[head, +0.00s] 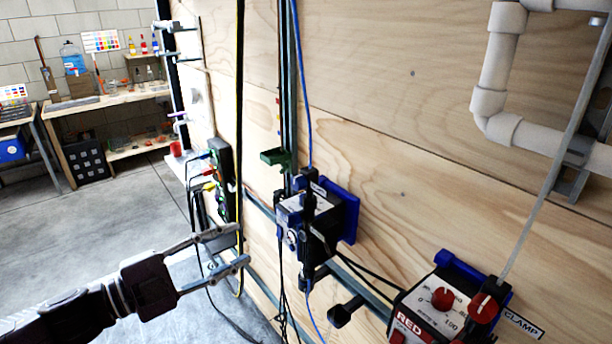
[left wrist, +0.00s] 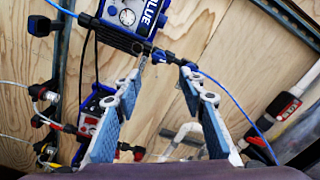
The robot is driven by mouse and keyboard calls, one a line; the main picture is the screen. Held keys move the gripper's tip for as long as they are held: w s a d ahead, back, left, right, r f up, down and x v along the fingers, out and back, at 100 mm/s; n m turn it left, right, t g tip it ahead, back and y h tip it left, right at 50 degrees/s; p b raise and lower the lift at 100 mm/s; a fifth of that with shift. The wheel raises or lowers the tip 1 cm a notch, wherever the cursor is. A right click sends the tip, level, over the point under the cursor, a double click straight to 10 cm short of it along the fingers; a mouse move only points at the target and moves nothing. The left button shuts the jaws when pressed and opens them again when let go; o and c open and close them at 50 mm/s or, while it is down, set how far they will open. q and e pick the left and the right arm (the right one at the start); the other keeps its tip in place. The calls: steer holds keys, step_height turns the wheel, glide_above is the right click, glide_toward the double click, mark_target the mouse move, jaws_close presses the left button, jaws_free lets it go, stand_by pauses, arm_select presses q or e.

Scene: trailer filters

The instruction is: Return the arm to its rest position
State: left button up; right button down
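My left gripper (head: 240,248) comes in from the lower left in the head view. Its two fingers are spread apart with nothing visible between them, in front of the plywood wall and left of the blue-trimmed pump (head: 318,215). In the left wrist view my left gripper (left wrist: 163,66) shows both fingers apart. The pump marked BLUE (left wrist: 130,18) lies beyond the fingertips, and a dark fitting with a blue tube appears behind the gap. I cannot tell from the picture how close the fitting is. My right gripper is not seen.
A red-labelled pump (head: 430,305) is on the plywood wall (head: 400,130) at lower right. White pipes (head: 495,85) run at upper right. A power strip (head: 220,180) and hanging cables are near my left gripper. A workbench (head: 110,100) stands far left; the floor (head: 110,220) between is open.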

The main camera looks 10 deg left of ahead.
arm_select(q)
steer(key=w+a+f+n+t+y, duration=0.15)
steer(key=a+f+n+y, duration=0.75)
steer(key=a+f, duration=1.05)
steer(key=s+a+f+n+g+y, duration=0.1)
steer(key=s+a+f+n, duration=0.15)
steer(key=f, duration=0.45)
steer(key=s+a+f+n+g+y, duration=0.1)
steer(key=s+a+f+g+y, duration=0.15)
steer(key=f, duration=0.55)
steer(key=s+a+f+n+g+y, duration=0.1)
steer(key=s+a+f+n, duration=0.15)
steer(key=f, duration=0.45)
steer(key=s+d+f+n+g, duration=0.15)
steer(key=s+d+f, duration=0.25)
steer(key=s+f, duration=0.45)
steer(key=s+d+f+g, duration=0.35)
steer(key=s+f, duration=0.25)
steer(key=f, duration=0.5)
steer(key=s+d+f+g+h, duration=0.1)
steer(key=s+d+f+g, duration=0.1)
steer(key=s+d+f, duration=0.4)
steer(key=s+d+f+n+g+h, duration=0.1)
steer(key=s+d+f+g, duration=0.2)
steer(key=s+d+f, duration=0.4)
steer(key=s+d+b, duration=0.1)
steer(key=s+d, duration=0.5)
steer(key=d, duration=0.2)
steer(key=shift+s+d, duration=0.3)
steer(key=shift+s, duration=0.05)
